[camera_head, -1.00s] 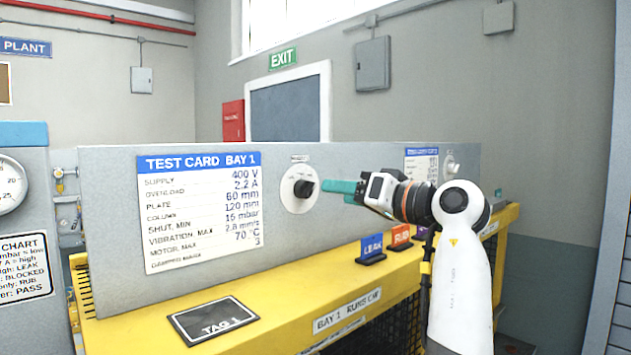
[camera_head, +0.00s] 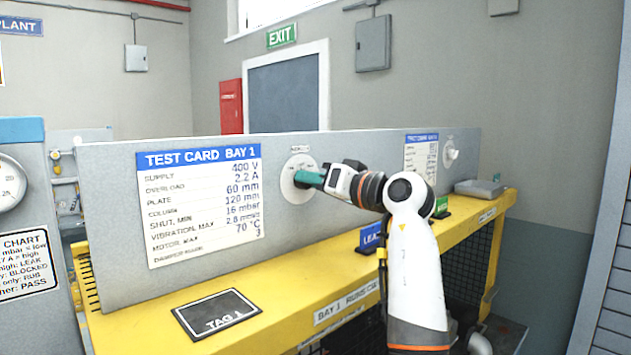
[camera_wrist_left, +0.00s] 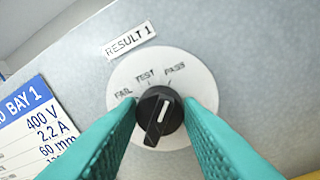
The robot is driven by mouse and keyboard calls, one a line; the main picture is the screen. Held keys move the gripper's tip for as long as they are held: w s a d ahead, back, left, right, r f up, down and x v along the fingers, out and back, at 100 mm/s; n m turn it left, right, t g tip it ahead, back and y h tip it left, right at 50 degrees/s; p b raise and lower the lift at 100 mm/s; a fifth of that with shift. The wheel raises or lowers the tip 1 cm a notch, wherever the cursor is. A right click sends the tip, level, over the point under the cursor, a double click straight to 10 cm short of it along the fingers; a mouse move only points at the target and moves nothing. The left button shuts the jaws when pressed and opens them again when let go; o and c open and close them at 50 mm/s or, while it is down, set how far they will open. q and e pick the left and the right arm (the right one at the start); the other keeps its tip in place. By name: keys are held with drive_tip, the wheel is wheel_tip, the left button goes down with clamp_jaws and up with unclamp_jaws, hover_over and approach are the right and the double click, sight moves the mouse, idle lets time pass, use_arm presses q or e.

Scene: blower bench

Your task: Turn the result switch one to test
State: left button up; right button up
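The result switch one is a black knob on a round white dial (camera_head: 291,194) on the grey panel. In the left wrist view the knob (camera_wrist_left: 159,117) sits under the label RESULT 1, with FAIL, TEST and PASS marked left to right. Its white line slants up and slightly right, toward the PASS side. My left gripper (camera_head: 302,179) is at the dial in the head view and partly hides the knob. In the wrist view its teal fingers (camera_wrist_left: 160,108) are open, one on each side of the knob, with no clear contact. My right gripper is not in view.
The test card (camera_head: 200,205) is left of the dial. A second knob (camera_head: 451,152) is on the panel's right. The yellow bench (camera_head: 285,275) carries a TAG 1 plate (camera_head: 216,313), a blue LEAK sign (camera_head: 371,238), a green sign (camera_head: 441,206) and a grey tray (camera_head: 479,188).

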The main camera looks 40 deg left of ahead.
use_arm(q)
drive_tip(key=shift+c, duration=0.8)
drive_tip(key=shift+s+r+n+t+h+b, duration=0.15)
drive_tip(key=shift+n+b, duration=1.05)
drive_tip(key=shift+n, duration=0.9)
drive_tip(key=shift+f+n+t+h+b, duration=0.15)
drive_tip(key=shift+n+b, duration=1.05)
drive_tip(key=shift+n, duration=0.9)
drive_tip(key=shift+r, duration=0.1)
